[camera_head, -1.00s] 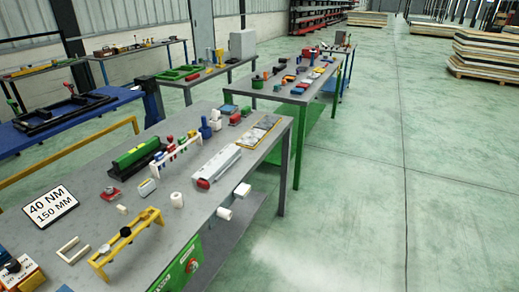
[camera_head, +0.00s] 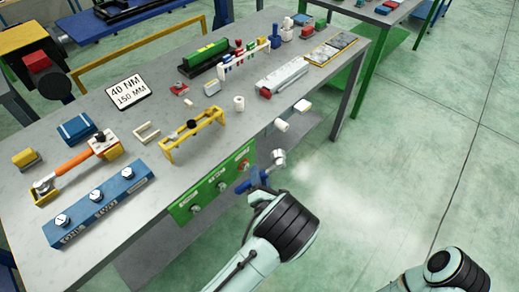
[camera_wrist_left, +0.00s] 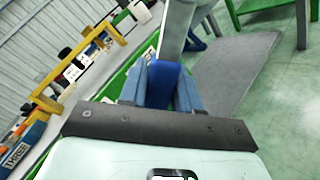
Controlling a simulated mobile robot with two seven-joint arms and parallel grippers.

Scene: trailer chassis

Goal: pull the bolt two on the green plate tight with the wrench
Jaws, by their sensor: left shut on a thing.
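The green plate (camera_head: 208,190) hangs on the table's front side, with three bolts in a row. The middle bolt (camera_head: 222,187) sits between the lower-left one and the upper-right one near a red mark; the labels are too small to read surely. My left gripper (camera_head: 258,186) is shut on the wrench's blue handle, which shows between the fingers in the left wrist view (camera_wrist_left: 163,86). The wrench's grey head (camera_head: 278,157) points up and away, to the right of the plate and apart from the bolts. My right gripper is not in view.
On the table (camera_head: 110,120) are a blue block with several bolts (camera_head: 120,194), an orange-handled tool (camera_head: 78,160), a yellow frame (camera_head: 180,142) and a 40 NM sign (camera_head: 128,92). White cylinders (camera_head: 281,125) stick out at the front edge.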

